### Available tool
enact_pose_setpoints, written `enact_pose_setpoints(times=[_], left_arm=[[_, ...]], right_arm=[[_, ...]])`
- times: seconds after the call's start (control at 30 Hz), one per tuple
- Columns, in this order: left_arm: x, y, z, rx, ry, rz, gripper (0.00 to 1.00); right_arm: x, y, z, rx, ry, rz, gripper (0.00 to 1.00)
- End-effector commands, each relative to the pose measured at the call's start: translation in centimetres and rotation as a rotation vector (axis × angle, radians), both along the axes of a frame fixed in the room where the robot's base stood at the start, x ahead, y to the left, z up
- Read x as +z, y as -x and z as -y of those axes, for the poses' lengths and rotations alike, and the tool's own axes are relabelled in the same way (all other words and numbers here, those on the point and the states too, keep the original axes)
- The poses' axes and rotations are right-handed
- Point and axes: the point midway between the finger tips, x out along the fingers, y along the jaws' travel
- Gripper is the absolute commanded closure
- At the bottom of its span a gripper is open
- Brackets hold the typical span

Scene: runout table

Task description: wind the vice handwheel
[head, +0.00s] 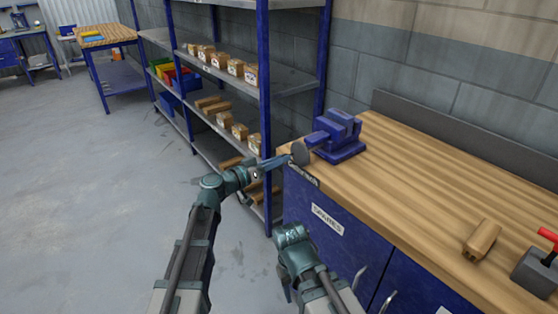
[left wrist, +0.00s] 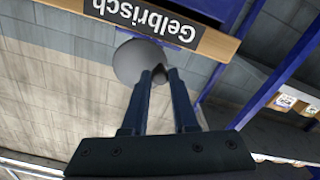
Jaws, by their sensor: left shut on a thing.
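The blue vice (head: 338,136) stands on the near left corner of the wooden workbench. Its grey round handwheel (head: 300,154) faces left, just past the bench edge. In the left wrist view the handwheel (left wrist: 138,62) is a plain grey disc beyond my fingers. My left gripper (head: 284,160) reaches it from the left. In the left wrist view my left gripper (left wrist: 159,76) is shut on a small dark piece at the disc's edge, which looks like the handwheel's handle; the fingers partly hide it. My right arm shows low in the head view, but its gripper is hidden.
The workbench top (head: 420,180) is mostly clear. A wooden block (head: 481,240) and a grey device with a red lever (head: 537,270) lie at the right. A blue shelf rack (head: 264,100) with boxes stands behind my left arm. A label board (left wrist: 150,18) borders the bench edge.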

Motion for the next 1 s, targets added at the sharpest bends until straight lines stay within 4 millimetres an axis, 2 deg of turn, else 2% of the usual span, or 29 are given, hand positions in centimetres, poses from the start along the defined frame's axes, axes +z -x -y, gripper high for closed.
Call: enact_pose_setpoints(times=[0.23, 0.6, 0.83, 1.0], left_arm=[[-0.7, 0.4, 0.3, -0.001, 0.137, -0.189, 1.00], [-0.8, 0.4, 0.3, -0.001, 0.162, -0.224, 1.00], [-1.3, 0.9, 0.6, -0.002, 0.293, -0.404, 1.00], [-1.3, 0.9, 0.7, -0.002, 0.332, -0.457, 1.00]], right_arm=[[-0.7, 0.0, 0.0, 0.000, 0.000, 0.000, 0.50], [-0.8, 0.0, 0.0, 0.000, 0.000, 0.000, 0.50], [-1.3, 0.0, 0.0, 0.000, 0.000, 0.000, 0.50], [-1.3, 0.0, 0.0, 0.000, 0.000, 0.000, 0.50]])
